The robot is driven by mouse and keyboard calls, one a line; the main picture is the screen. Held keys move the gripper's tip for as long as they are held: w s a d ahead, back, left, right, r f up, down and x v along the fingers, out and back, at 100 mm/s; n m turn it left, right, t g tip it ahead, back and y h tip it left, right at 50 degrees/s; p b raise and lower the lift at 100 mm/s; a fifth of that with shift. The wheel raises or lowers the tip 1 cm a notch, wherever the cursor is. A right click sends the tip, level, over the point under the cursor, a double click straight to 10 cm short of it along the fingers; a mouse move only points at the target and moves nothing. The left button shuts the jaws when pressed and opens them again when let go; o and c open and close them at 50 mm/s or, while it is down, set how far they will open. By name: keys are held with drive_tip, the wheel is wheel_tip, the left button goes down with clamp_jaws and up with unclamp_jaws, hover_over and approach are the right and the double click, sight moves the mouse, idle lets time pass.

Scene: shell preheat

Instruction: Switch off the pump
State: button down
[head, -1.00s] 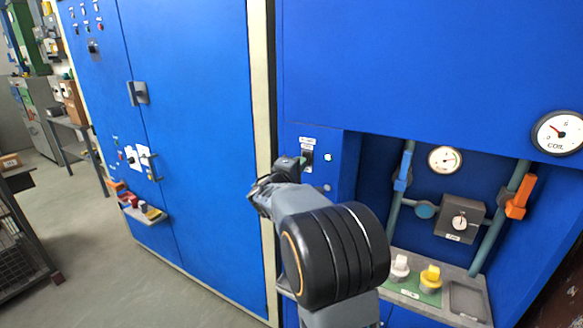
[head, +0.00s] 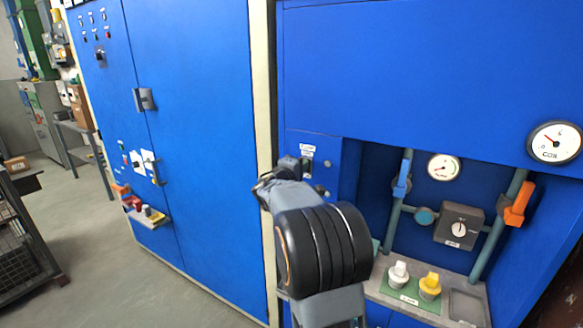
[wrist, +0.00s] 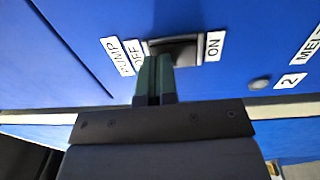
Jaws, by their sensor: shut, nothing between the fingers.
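The pump switch (wrist: 178,50) is a dark rocker in the wrist view, between an OFF label (wrist: 134,52) and an ON label (wrist: 213,46). A PUMP label (wrist: 117,56) is beside OFF. My gripper (wrist: 157,62) is shut and empty, its green-tipped fingers at the OFF end of the switch, touching or very near it. They hide part of that end. In the head view the switch (head: 308,165) is on the blue panel just right of my gripper (head: 290,164). The small round lamp (head: 327,165) beside it looks grey and unlit.
A recess to the right holds pipes with a blue valve handle (head: 402,180) and an orange handle (head: 519,203), a gauge (head: 444,167) and a grey dial box (head: 459,226). A blue cabinet (head: 200,130) stands left.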

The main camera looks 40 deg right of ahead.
drive_tip(key=r+b+v, duration=0.2)
drive_tip(key=b+v, duration=0.2)
drive_tip(key=v, duration=0.9)
drive_tip(key=shift+s+a, duration=0.15)
drive_tip(key=shift+a, duration=0.15)
